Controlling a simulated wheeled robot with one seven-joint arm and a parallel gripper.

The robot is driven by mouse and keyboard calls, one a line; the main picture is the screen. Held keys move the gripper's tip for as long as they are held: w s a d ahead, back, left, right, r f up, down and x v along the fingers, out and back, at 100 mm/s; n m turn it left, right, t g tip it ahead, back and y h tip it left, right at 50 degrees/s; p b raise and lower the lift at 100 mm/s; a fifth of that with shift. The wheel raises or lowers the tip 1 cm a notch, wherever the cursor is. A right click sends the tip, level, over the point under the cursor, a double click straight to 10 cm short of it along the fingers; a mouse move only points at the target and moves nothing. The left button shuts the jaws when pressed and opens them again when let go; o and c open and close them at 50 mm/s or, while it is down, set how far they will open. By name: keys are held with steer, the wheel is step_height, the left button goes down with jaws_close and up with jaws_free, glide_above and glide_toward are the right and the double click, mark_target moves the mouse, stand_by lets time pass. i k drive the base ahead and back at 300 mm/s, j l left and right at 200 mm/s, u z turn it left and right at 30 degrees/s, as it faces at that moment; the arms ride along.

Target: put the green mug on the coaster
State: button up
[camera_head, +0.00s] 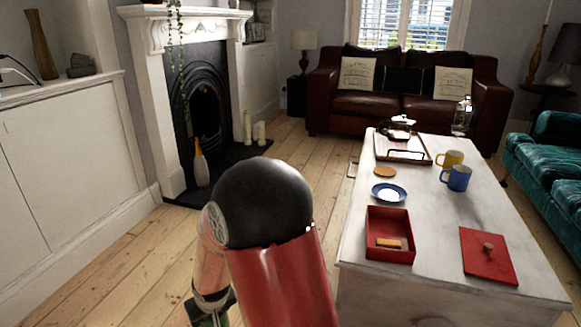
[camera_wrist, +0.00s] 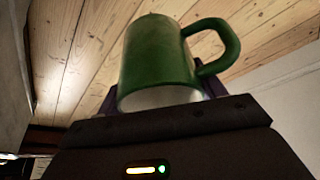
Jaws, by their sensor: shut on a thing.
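The green mug (camera_wrist: 158,55) fills the middle of the wrist view, with its handle to the right and its pale open end facing the camera. My gripper (camera_wrist: 162,97) is shut on the mug, with a dark finger on either side. In the head view my arm hides most of the gripper and mug; only a sliver of green shows low down beside it. The coaster, an orange-brown disc (camera_head: 384,172), lies bare on the white table (camera_head: 428,215), well to the right of my gripper and farther away.
Near the coaster are a blue-rimmed saucer (camera_head: 389,193), a yellow mug (camera_head: 451,159), a blue mug (camera_head: 456,178) and a wooden tray (camera_head: 403,150). A red open box (camera_head: 390,252) and red lid (camera_head: 488,256) lie at the near end. Open floorboards (camera_head: 165,245) lie left of the table.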

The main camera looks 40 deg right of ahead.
mark_target(381, 169)
steer(key=i+j+u, duration=0.15)
steer(key=i+u, duration=0.6)
steer(key=i+z, duration=0.35)
steer(key=i+j+z, duration=0.15)
steer(key=z, duration=0.2)
steer(key=i+z, duration=0.1)
steer(key=z, duration=0.3)
steer(key=i+z, duration=0.1)
steer(key=z, duration=0.35)
steer(key=i+j+z, duration=0.1)
steer(key=z, duration=0.3)
steer(key=i+j+z, duration=0.1)
steer(key=z, duration=0.35)
steer(key=j+z, duration=0.15)
steer(key=z, duration=0.25)
steer(key=i, duration=0.05)
